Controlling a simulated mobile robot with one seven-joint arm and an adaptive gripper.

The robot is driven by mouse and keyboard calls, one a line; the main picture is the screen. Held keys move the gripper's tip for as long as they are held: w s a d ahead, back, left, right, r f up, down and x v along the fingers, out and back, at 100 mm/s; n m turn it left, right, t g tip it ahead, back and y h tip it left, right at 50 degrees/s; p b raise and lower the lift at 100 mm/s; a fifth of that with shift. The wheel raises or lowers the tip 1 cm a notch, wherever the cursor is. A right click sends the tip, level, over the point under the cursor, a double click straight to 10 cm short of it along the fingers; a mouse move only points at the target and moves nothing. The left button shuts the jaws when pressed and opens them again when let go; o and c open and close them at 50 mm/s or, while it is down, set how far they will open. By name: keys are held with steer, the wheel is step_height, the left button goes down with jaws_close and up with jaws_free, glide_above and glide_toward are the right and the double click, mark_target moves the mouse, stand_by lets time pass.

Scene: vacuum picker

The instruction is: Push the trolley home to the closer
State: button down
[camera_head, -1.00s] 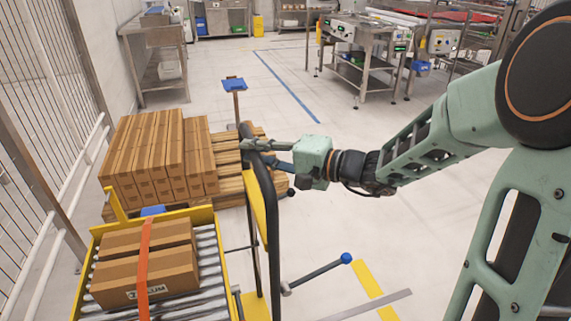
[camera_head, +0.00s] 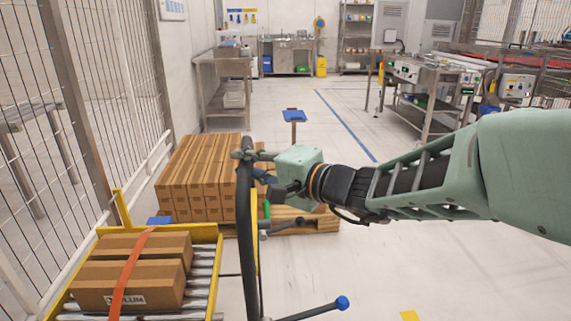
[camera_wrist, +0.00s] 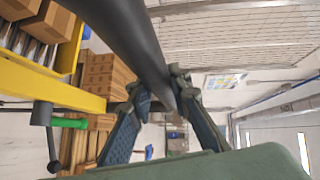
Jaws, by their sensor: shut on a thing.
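The trolley has a yellow frame (camera_head: 207,231) with metal rollers (camera_head: 203,271) and a tall black handle (camera_head: 246,225). Two brown cartons (camera_head: 135,272) lie on the rollers under an orange strap (camera_head: 130,278). My gripper (camera_head: 250,162) is shut on the upper part of the black handle. In the wrist view, the fingers of my gripper (camera_wrist: 158,90) close on the handle (camera_wrist: 135,40) from both sides. The yellow frame (camera_wrist: 50,82) is at the left there. I cannot clearly identify the closer.
A stack of long cartons (camera_head: 198,178) stands on a wooden pallet (camera_head: 322,222) just beyond the trolley. A blue-topped post (camera_head: 293,116) rises behind it. A mesh fence (camera_head: 110,70) runs along the left. Open floor with a blue line (camera_head: 345,122) lies right of the pallet.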

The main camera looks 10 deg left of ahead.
steer(key=shift+s+a, duration=0.15)
steer(key=c, duration=1.8)
jaws_free()
steer(key=shift+a, duration=0.1)
steer(key=shift+o, duration=0.2)
